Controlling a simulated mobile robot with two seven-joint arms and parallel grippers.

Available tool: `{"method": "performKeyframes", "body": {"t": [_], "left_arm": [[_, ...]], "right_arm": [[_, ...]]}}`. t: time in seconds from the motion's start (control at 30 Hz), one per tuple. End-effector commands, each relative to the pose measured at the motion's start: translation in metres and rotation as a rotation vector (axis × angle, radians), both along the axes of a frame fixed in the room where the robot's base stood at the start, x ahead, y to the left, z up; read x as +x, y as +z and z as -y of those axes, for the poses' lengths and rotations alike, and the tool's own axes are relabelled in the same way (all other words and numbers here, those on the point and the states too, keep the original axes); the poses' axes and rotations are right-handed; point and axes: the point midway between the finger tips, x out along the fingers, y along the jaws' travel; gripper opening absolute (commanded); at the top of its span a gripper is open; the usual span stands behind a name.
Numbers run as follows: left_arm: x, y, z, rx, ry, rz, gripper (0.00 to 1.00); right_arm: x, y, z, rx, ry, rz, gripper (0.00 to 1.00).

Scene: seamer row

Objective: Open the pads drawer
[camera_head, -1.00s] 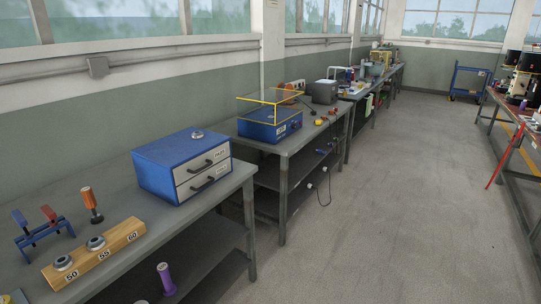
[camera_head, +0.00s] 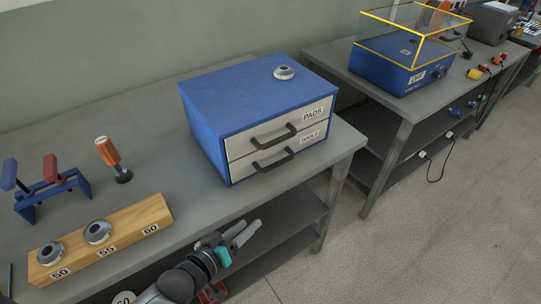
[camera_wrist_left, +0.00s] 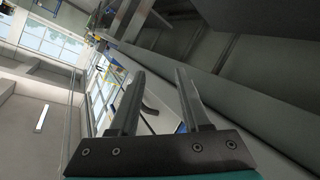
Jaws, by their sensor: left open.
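A blue two-drawer cabinet (camera_head: 215,95) stands on the grey workbench. Its upper grey drawer, labelled PADS (camera_head: 280,130), is shut and has a black bar handle (camera_head: 275,137). The lower drawer, labelled TOOLS (camera_head: 281,157), is also shut with its own black handle. My left gripper (camera_head: 247,232) is open and empty, in front of the bench edge and below the cabinet, well apart from the handles. In the left wrist view its two fingers (camera_wrist_left: 156,95) are spread with nothing between them. My right gripper is not in view.
A grey ring (camera_head: 284,72) lies on top of the cabinet. A wooden block (camera_head: 125,226) with two rings, an orange-handled tool (camera_head: 108,152) and a blue stand (camera_head: 55,190) are on the bench. A blue box with a yellow-edged clear cover (camera_head: 390,72) stands on the bench behind.

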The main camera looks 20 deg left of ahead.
Motion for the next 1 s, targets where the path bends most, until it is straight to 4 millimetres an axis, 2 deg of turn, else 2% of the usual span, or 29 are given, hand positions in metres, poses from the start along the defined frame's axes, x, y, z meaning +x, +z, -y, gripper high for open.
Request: {"method": "performKeyframes", "body": {"t": [0.13, 0.4, 0.6, 0.73, 0.87, 1.0], "left_arm": [[0.01, 0.054, 0.013, -0.146, -0.021, 0.125, 0.47], [0.013, 0.095, -0.006, -0.395, -0.021, 0.312, 0.47], [0.01, 0.116, -0.019, -0.522, -0.033, 0.408, 0.47], [0.012, 0.121, -0.02, -0.548, -0.037, 0.429, 0.47], [0.025, 0.125, -0.016, -0.549, -0.037, 0.432, 0.47], [0.047, 0.13, -0.008, -0.548, -0.038, 0.433, 0.47]], "right_arm": [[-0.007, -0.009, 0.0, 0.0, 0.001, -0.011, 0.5], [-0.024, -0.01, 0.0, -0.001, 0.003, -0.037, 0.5], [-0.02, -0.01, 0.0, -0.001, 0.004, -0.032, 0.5], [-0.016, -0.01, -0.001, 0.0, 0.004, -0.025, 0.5], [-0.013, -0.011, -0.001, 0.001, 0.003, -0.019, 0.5], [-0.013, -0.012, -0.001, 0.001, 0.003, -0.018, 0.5]]}}
